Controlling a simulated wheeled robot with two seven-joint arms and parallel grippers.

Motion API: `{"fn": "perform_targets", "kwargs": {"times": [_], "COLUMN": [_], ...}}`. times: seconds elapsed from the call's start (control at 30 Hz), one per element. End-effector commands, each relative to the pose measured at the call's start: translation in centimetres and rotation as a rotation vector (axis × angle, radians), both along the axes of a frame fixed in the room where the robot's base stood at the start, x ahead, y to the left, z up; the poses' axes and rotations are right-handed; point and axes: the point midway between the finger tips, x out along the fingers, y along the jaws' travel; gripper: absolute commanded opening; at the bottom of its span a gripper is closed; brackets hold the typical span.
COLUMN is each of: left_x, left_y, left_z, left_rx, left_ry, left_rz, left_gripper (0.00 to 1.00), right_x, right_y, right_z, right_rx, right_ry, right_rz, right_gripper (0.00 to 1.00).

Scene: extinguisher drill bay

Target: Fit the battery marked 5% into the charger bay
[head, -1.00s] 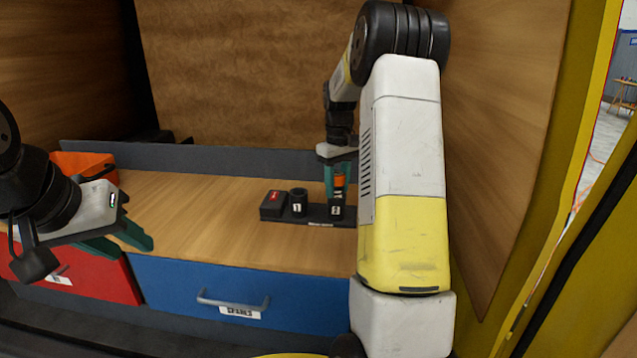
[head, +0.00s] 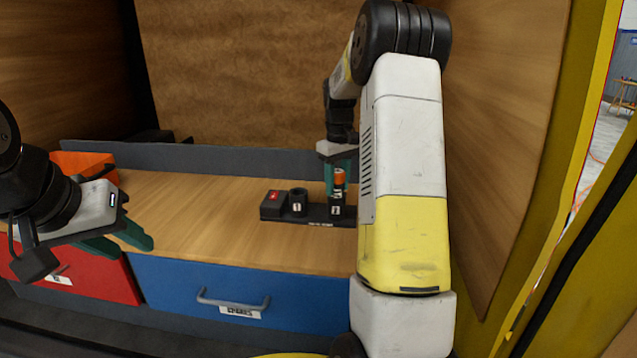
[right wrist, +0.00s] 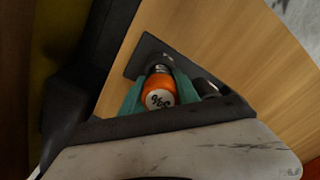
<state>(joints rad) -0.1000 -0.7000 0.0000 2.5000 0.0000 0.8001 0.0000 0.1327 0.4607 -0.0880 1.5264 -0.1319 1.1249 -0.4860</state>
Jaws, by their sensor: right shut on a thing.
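My right gripper (head: 339,180) is shut on an orange-topped battery (head: 340,177), held upright over the right-hand socket of the dark charger (head: 318,222). In the right wrist view the battery's end (right wrist: 159,98) reads 5%, between the teal fingers. Its dark lower part lines up with the socket; I cannot tell whether its lower end is inside. The charger has another round socket (head: 298,203) in the middle and a box with a red display (head: 273,203) at its left. My left gripper (head: 127,249) is open and empty at the bench's front left.
The wooden bench top (head: 200,215) is clear between the left gripper and charger. An orange bin (head: 85,165) stands at the back left. A red drawer (head: 105,280) and a blue drawer (head: 180,283) with a handle are below. A low grey rail (head: 220,160) runs behind.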

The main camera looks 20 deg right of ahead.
Motion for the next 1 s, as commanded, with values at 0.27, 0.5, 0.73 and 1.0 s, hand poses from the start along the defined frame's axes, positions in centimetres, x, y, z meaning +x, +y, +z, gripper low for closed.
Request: {"fn": "perform_targets", "kwargs": {"times": [0.27, 0.5, 0.73, 1.0], "left_x": [0.0, 0.0, 0.0, 0.0], "left_y": [0.0, 0.0, 0.0, 0.0], "left_z": [0.0, 0.0, 0.0, 0.0], "left_rx": [0.0, 0.0, 0.0, 0.0], "left_ry": [0.0, 0.0, 0.0, 0.0], "left_rz": [0.0, 0.0, 0.0, 0.0], "left_gripper": [0.36, 0.36, 0.36, 0.36], "right_x": [0.0, 0.0, 0.0, 0.1], "right_y": [0.0, 0.0, 0.0, 0.0], "right_z": [-0.4, -0.6, -0.6, 2.0], "right_rx": [0.0, 0.0, 0.0, -0.001], "right_ry": [0.001, 0.0, 0.001, -0.004], "right_rz": [0.0, 0.0, 0.0, 0.0], "right_gripper": [0.0, 0.62, 0.62, 0.62]}}
